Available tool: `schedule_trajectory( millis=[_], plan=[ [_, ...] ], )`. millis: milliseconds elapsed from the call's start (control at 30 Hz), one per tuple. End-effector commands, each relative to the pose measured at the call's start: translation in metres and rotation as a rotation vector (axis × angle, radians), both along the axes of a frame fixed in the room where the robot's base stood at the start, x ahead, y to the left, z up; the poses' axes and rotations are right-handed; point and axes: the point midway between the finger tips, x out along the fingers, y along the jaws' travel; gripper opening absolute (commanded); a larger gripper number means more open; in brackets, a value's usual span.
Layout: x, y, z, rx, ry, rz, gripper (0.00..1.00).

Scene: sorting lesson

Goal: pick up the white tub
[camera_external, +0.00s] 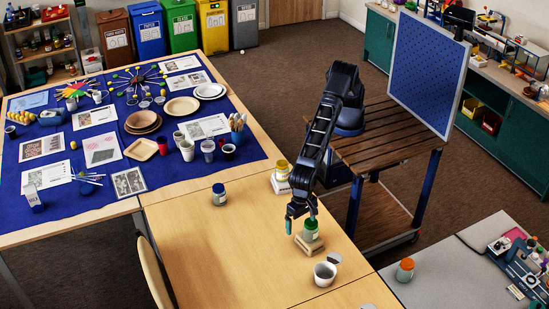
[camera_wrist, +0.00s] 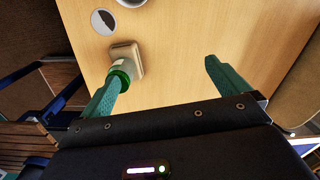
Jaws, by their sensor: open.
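A white tub (camera_external: 325,274) with dark contents stands open near the front of the light wood table (camera_external: 225,260). A round lid (camera_external: 334,258) lies beside it. In the wrist view, part of a white rim (camera_wrist: 131,3) shows at the top edge, cut off, with a round disc (camera_wrist: 104,22) to its left. My gripper (camera_external: 301,216) is open above the table, behind the tub and apart from it. Its teal fingers spread wide in the wrist view (camera_wrist: 165,73), with nothing between them. One finger is close to a green-lidded jar (camera_external: 311,230); I cannot tell if they touch.
The jar is at a wooden block (camera_external: 306,247). A yellow-lidded white container (camera_external: 282,172) stands behind, and a blue-lidded jar (camera_external: 219,195) to the left. An orange-lidded jar (camera_external: 405,270) is on the grey table. The wood table's left front is clear.

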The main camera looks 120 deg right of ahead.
Motion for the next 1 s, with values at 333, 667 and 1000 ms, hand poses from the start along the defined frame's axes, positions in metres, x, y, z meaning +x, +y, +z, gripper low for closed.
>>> schedule_trajectory(
  millis=[333, 667, 1000],
  plan=[
    [-0.045, 0.094, -0.100, -0.039, 0.025, -0.133, 1.00],
    [-0.058, 0.112, -0.130, -0.047, 0.028, -0.166, 1.00],
    [-0.058, 0.112, -0.174, -0.046, 0.028, -0.165, 1.00]
  ],
)
